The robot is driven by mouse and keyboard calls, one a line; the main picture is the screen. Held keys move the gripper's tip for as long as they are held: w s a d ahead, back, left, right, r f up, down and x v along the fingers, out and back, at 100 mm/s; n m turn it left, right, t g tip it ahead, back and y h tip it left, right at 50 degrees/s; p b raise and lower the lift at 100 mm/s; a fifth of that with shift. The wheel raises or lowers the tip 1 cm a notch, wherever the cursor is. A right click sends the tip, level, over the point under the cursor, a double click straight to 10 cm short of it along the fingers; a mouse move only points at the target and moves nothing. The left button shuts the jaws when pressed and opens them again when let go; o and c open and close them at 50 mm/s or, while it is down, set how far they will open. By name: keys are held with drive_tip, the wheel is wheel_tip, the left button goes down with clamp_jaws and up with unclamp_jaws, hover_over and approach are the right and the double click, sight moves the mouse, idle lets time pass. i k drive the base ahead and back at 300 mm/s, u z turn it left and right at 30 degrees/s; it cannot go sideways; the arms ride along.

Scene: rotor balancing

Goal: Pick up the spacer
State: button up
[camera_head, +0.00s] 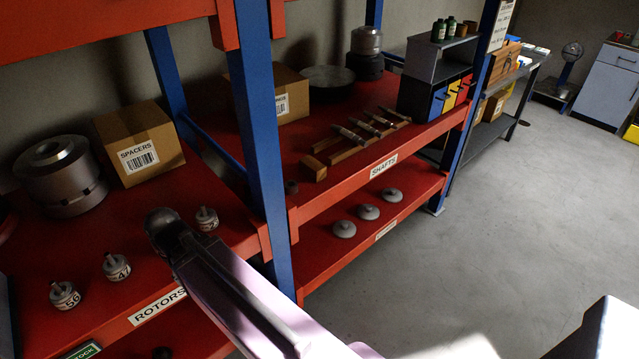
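A brown cardboard box (138,143) labelled SPACERS, with a barcode, stands on the red shelf at the left. I cannot see inside it. My arm reaches in from the bottom middle over the rotors shelf. My gripper cannot be made out in this view.
Several small numbered rotors (115,267) stand on the rotors shelf (215,270). A large metal cylinder (60,172) is beside the spacers box. A blue post (258,150) divides the bays. Shafts (350,134) lie on wooden holders. Grey discs (368,212) sit below. The floor at right is clear.

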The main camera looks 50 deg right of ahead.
sight(290, 186)
drive_tip(key=z, duration=1.25)
drive_tip(key=k, duration=0.95)
drive_tip(key=u, duration=0.05)
drive_tip(key=i, duration=0.75)
